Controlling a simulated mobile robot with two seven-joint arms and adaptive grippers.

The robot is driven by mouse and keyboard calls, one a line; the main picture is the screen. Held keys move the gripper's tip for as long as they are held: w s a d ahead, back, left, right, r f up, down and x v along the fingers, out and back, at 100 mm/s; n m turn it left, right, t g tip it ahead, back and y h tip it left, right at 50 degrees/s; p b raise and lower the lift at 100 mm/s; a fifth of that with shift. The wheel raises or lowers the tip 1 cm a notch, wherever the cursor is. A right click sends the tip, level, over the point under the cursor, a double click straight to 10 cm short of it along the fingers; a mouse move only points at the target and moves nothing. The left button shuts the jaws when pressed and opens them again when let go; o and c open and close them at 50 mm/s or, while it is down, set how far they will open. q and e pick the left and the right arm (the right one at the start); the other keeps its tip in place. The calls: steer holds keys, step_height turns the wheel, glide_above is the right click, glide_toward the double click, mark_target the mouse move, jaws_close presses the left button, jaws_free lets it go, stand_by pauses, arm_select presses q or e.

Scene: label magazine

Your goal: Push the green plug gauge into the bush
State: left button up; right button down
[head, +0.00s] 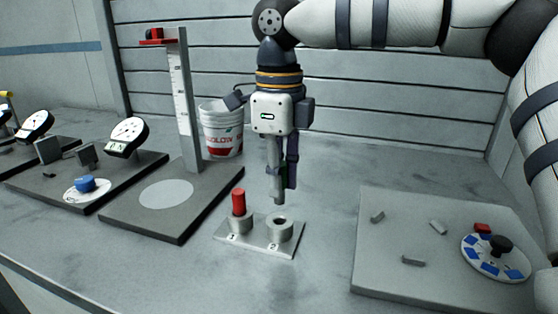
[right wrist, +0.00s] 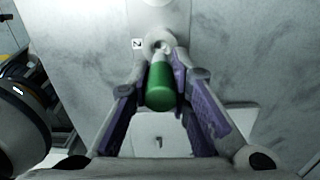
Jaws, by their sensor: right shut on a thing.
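The green plug gauge (right wrist: 160,92) is held between the purple-padded fingers of my right gripper (right wrist: 166,75) in the right wrist view. Its pale end points toward the bush marked 2 (right wrist: 153,40). In the head view my right gripper (head: 281,195) hangs fingers down above the bush marked 2 (head: 279,233), with a gap between them. The bush's round hole is open on top. The gauge is mostly hidden by the fingers in the head view. My left gripper is not in view.
A red plug (head: 239,203) stands in the bush marked 1 (head: 240,224), on the same metal plate (head: 262,245). A height stand (head: 185,110) and a white bucket (head: 222,130) are behind left. A grey board (head: 400,275) with small blocks and a round dial lies right.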

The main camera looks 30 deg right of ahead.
mark_target(279, 203)
steer(key=shift+f, duration=1.25)
steer(key=shift+f, duration=1.75)
steer(key=c, duration=1.4)
jaws_free()
steer(key=shift+r, duration=0.1)
step_height(279, 203, up, 12)
steer(key=shift+f, duration=0.1)
